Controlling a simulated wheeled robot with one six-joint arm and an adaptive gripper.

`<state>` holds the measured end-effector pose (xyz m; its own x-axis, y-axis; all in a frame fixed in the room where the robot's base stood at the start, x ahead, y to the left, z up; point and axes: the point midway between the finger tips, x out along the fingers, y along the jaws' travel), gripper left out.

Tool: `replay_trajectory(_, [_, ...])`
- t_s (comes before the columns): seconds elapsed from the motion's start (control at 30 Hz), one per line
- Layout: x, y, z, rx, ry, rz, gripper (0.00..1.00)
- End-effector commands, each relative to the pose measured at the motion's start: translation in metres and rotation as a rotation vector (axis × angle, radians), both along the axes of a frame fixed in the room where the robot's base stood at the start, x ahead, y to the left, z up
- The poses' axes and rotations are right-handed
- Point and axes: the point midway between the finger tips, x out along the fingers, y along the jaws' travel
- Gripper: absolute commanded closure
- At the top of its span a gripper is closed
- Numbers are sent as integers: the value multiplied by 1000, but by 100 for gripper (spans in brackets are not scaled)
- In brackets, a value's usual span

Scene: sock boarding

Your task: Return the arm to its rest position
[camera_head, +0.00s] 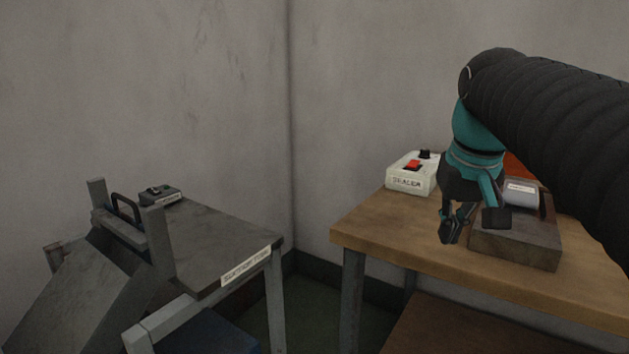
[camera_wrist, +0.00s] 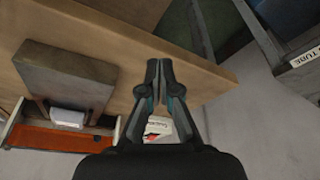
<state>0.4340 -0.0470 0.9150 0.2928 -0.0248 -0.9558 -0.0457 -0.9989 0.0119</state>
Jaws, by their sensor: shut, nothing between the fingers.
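My gripper (camera_head: 455,228) hangs pointing down from my arm, near the front edge of the wooden table (camera_head: 375,243) and in front of the dark block. In the wrist view my gripper (camera_wrist: 159,68) is shut with its fingertips together and nothing between them. The fingers show over the wooden tabletop (camera_wrist: 190,72) in that view. My dark ribbed sleeve covers the right side of the head view and hides part of the table.
A white box with a red switch (camera_head: 412,174) sits at the table's back left. A dark block (camera_head: 515,243) bears a pale labelled piece (camera_head: 521,193), with an orange surface (camera_wrist: 55,137) behind. A grey metal table (camera_head: 215,240) with a small control box (camera_head: 160,195) stands left, across a floor gap.

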Motion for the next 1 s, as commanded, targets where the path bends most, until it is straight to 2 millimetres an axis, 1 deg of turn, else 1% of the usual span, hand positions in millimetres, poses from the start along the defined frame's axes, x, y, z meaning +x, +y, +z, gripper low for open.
replay_trajectory(0.03, [-15, 7, -13, -1, -16, 5, 100])
replay_trajectory(0.17, [-45, 19, -50, -3, -61, 15, 100])
replay_trajectory(0.4, [-100, 38, -128, 0, -139, 34, 100])
replay_trajectory(0.5, [-118, 43, -156, 3, -164, 41, 100])
replay_trajectory(0.6, [-131, 46, -177, 5, -183, 45, 100])
replay_trajectory(0.7, [-137, 47, -189, 7, -193, 46, 100])
replay_trajectory(0.77, [-139, 47, -192, 7, -195, 47, 100])
replay_trajectory(1.0, [-139, 47, -192, 7, -195, 47, 100])
